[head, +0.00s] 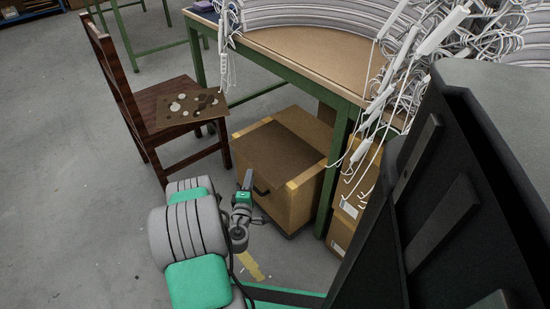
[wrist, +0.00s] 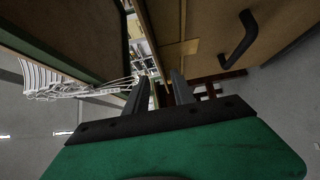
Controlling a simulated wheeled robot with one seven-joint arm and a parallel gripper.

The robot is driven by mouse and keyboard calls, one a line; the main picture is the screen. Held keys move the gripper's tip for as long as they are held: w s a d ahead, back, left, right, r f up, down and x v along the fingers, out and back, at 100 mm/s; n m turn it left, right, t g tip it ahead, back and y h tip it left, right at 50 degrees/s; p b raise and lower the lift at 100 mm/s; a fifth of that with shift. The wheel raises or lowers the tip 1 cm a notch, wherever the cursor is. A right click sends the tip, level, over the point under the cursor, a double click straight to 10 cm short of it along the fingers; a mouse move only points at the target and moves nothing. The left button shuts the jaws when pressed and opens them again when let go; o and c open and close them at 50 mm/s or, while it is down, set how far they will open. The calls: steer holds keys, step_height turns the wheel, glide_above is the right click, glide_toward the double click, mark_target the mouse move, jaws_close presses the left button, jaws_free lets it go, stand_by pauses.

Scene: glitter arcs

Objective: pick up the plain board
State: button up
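A thin brown board (head: 190,109) with several pale round spots and some dark ones lies on the seat of a wooden chair in the head view, reaching past the seat's edge. I see no clearly unmarked loose board, and cannot tell whether this is the plain board. My gripper (head: 247,181) is in front of the wooden cabinet, below and to the right of the chair. In the wrist view my gripper (wrist: 158,91) has its two fingers apart with nothing held between them. The board is not recognisable in the wrist view.
The dark wooden chair (head: 118,85) stands left of a green-legged table (head: 315,60) loaded with white cables (head: 400,75). Under the table is a wooden cabinet (head: 288,200) with a dark handle, which also shows in the wrist view (wrist: 238,40). The grey floor (head: 60,180) at left is mostly clear.

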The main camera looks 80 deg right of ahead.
mark_target(252, 166)
steer(key=shift+w+d+b, duration=0.2)
steer(key=shift+d+b, duration=0.15)
steer(key=shift+d, duration=1.45)
steer(key=shift+w+d+b, duration=0.2)
steer(key=shift+d+b, duration=0.1)
steer(key=shift+d, duration=1.45)
jaws_close()
